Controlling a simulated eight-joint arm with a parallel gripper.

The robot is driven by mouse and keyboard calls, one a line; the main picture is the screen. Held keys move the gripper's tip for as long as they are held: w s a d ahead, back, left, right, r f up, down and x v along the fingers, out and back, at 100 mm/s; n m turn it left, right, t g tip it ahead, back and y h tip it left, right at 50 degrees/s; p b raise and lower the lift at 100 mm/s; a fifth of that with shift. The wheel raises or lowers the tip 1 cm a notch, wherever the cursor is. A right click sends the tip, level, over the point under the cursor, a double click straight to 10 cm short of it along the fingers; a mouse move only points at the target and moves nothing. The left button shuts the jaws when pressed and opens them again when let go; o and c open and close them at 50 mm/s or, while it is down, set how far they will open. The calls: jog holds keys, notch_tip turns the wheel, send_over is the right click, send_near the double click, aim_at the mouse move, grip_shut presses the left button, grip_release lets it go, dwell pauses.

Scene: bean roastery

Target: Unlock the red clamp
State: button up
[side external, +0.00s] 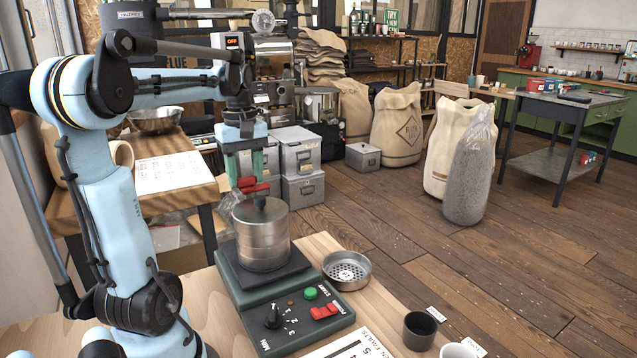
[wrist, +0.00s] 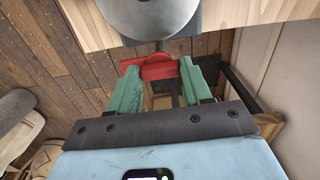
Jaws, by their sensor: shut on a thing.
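The red clamp (side external: 257,188) is at the back of the metal canister (side external: 262,238), by its upper rim. In the wrist view the red clamp (wrist: 158,68) sits between my green fingertips, just beyond the round canister lid (wrist: 150,15). My gripper (side external: 251,178) points down from above and is shut on the clamp. The fingers partly hide it, and I cannot tell whether its catch is locked.
The green machine's front (side external: 295,320) carries a dial, a green button and a red switch. A perforated metal dish (side external: 347,272) stands to its right, with a dark cup (side external: 420,330) nearer. Grey boxes (side external: 300,160) stand behind on the floor.

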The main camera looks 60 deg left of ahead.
aim_at(246, 178)
jog(key=o, duration=1.1)
jog(key=shift+c, duration=0.2)
notch_tip(246, 178, up, 12)
jog(key=w+d+f+m+t+y, duration=0.1)
jog(key=w+d+f+m+t, duration=0.1)
jog(key=w+d+f+m, duration=0.4)
jog(key=w+d+f+m+t, duration=0.1)
jog(key=d+f+m, duration=0.25)
jog(key=d, duration=0.45)
jog(key=s+d+f+m+t+h, duration=0.1)
jog(key=d+f+m+t, duration=0.3)
jog(key=d+f+m, duration=0.4)
jog(key=d+f, duration=0.1)
jog(key=d, duration=0.3)
jog(key=shift+d+m, duration=0.3)
jog(key=shift+m, duration=0.05)
